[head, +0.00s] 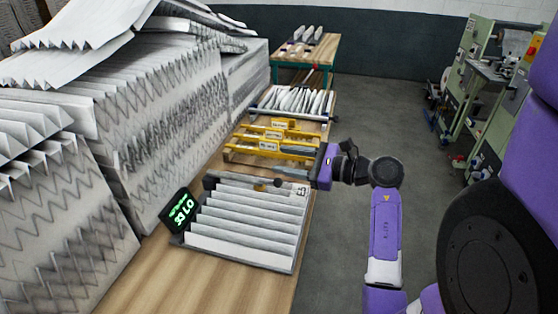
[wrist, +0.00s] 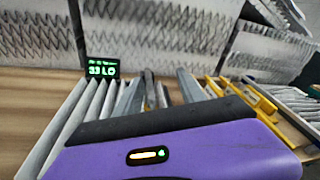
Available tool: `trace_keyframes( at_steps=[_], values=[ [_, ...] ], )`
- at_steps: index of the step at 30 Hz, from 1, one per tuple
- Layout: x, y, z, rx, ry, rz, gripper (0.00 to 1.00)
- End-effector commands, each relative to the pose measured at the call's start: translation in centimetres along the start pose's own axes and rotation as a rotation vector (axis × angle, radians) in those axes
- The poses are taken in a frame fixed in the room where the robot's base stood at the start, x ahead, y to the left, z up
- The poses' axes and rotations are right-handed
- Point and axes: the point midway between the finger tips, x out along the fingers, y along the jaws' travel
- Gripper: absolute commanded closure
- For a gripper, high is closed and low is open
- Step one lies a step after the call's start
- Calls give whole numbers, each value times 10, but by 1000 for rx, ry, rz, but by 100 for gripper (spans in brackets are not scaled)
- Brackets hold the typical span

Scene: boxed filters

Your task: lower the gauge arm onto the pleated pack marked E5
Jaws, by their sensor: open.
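A pleated pack (head: 245,222) with white folds lies in a grey tray on the wooden bench. A small white label (head: 300,190) sits at its far right corner, but its marking is too small to read. A thin grey bar with a dark knob (head: 278,182), seemingly the gauge arm, shows over the pack's far edge. Whether it touches the pleats cannot be told. My gripper (head: 291,164) is open, reaching in from the right at the pack's far end. Its fingers are near the bar; no grip shows. In the wrist view, the pleats (wrist: 85,115) are partly hidden by my purple gripper body.
A black display (head: 180,211) with green characters ending in "LO" stands at the pack's left. Yellow holders (head: 250,152) with labels lie just beyond my gripper. Tall stacks of pleated sheets (head: 150,115) wall the left side. Floor right of the bench is open.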

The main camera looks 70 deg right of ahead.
Motion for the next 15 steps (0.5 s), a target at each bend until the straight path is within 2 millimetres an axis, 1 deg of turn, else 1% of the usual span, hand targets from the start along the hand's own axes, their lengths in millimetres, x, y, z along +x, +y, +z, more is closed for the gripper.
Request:
trace_keyframes(
  at_steps=[1, 6, 10, 15],
  values=[
    [-9, 0, -2, -1, 0, -4, 53],
    [-36, 0, -2, -1, 0, -3, 53],
    [-48, 0, -1, -1, -1, -1, 53],
    [-53, 0, 0, -1, -2, 0, 53]
  ],
)
